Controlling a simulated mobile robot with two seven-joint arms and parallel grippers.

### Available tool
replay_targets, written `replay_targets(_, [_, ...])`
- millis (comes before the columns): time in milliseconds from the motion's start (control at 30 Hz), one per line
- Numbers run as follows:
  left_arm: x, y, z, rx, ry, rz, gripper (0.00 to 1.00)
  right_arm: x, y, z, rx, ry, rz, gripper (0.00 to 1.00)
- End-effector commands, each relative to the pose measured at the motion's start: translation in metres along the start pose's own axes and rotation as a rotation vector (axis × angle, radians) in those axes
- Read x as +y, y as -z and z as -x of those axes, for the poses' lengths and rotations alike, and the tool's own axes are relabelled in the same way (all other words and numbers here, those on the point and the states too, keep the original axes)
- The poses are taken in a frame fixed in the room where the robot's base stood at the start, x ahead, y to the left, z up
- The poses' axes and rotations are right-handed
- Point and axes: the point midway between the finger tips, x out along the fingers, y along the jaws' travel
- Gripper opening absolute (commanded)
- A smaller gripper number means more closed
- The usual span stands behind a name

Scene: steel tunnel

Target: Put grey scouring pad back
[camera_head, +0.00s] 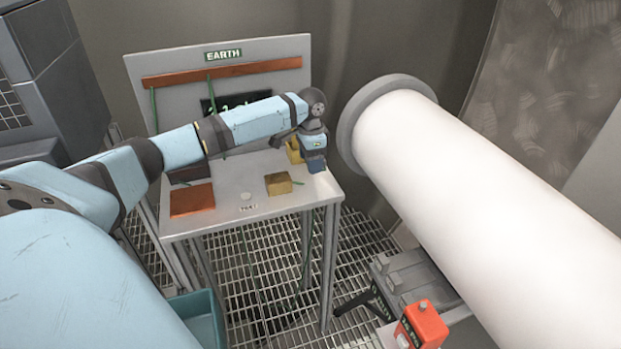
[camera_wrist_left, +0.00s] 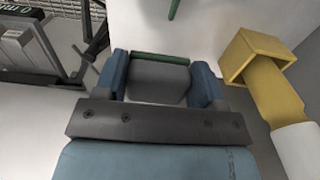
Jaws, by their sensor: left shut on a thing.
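My left gripper (camera_head: 316,164) is over the right end of the grey table (camera_head: 225,205) in the head view. In the left wrist view, its blue fingers (camera_wrist_left: 163,85) are shut on a dark grey block, which I take to be the grey scouring pad (camera_wrist_left: 157,82). A green strip (camera_wrist_left: 160,59) runs along the pad's far side; I cannot tell whether it is part of it. In the head view the pad is hidden by the gripper. My right gripper is not in view.
A yellow open-ended holder (camera_wrist_left: 250,58) is right of the gripper in the wrist view. On the table are a tan block (camera_head: 278,184), an orange-brown pad (camera_head: 191,201) and a small white disc (camera_head: 245,196). A large white cylinder (camera_head: 480,190) is close on the right.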

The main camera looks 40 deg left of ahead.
Motion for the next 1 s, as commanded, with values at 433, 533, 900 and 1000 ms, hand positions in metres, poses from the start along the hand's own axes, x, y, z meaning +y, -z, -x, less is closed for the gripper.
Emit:
replay_targets(433, [0.000,-0.001,-0.055,-0.002,0.000,0.000,0.45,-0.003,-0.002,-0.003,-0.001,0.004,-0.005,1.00])
replay_targets(533, [0.000,0.000,-0.063,0.000,0.001,0.000,0.45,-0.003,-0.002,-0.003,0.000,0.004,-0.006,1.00])
replay_targets(900, [0.000,0.000,-0.066,0.000,0.000,0.001,0.66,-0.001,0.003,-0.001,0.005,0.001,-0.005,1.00])
replay_targets(1000, [0.000,0.000,-0.066,0.000,0.001,0.000,0.89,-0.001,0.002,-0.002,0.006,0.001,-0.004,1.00])
